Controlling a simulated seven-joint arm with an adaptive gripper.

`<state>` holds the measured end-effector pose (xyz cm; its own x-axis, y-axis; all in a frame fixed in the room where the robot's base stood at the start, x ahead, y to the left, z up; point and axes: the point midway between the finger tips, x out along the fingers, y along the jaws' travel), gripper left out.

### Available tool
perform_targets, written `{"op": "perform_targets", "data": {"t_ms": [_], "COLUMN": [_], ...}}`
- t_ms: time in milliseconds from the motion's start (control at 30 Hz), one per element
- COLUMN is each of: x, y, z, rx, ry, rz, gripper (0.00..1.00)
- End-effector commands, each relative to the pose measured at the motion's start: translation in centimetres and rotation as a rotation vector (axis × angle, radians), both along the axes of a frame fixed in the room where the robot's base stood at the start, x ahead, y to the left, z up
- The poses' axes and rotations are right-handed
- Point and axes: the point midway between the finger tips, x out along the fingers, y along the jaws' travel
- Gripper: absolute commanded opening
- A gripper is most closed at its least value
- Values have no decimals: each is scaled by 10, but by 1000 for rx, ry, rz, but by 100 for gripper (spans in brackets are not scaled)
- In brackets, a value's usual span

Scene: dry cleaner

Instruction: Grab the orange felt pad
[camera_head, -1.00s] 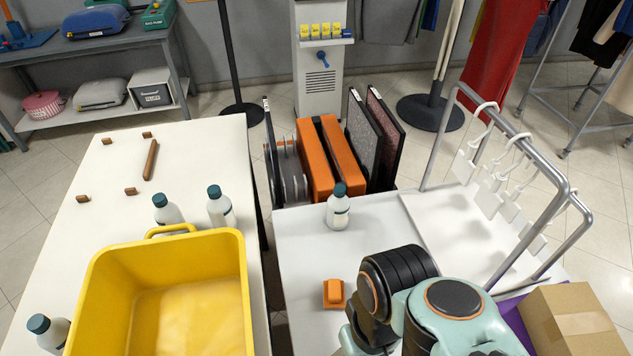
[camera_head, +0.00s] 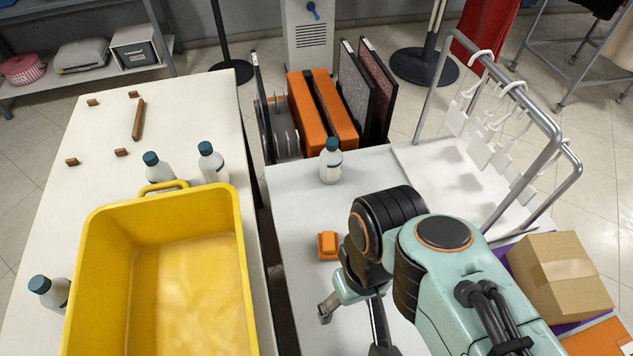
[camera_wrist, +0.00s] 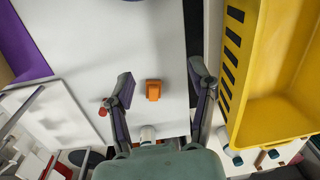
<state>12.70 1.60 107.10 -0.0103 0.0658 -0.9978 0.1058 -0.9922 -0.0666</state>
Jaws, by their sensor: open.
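The orange felt pad (camera_head: 328,246) is a small block-like piece with a raised part, lying on the right white table, left of my arm's dark joint. In the wrist view the pad (camera_wrist: 153,90) appears between my two fingers, on the bare white top. My gripper (camera_wrist: 160,72) is open and empty, its fingers spread to either side of the pad in the picture. It looks to be above the table; the exact height is hard to tell. In the head view my gripper (camera_head: 350,312) is partly hidden by my arm and is nearer the camera than the pad.
A white bottle (camera_head: 331,162) stands behind the pad. A metal rack (camera_head: 541,117) with white hangers is at right, near a cardboard box (camera_head: 556,273) and a flat orange sheet (camera_head: 604,338). A yellow tub (camera_head: 243,270) fills the left table's front.

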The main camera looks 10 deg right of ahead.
Motion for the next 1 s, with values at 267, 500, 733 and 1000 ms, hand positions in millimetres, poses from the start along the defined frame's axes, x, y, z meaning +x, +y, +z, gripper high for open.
{"op": "perform_targets", "data": {"t_ms": [267, 500, 733, 1000], "x": [0, 0, 0, 69], "y": [0, 0, 0, -1], "z": [0, 0, 0, 21], "rx": [0, 0, 0, 19], "ry": [0, 0, 0, -255], "rz": [0, 0, 0, -108], "gripper": [56, 83, 83, 83]}}
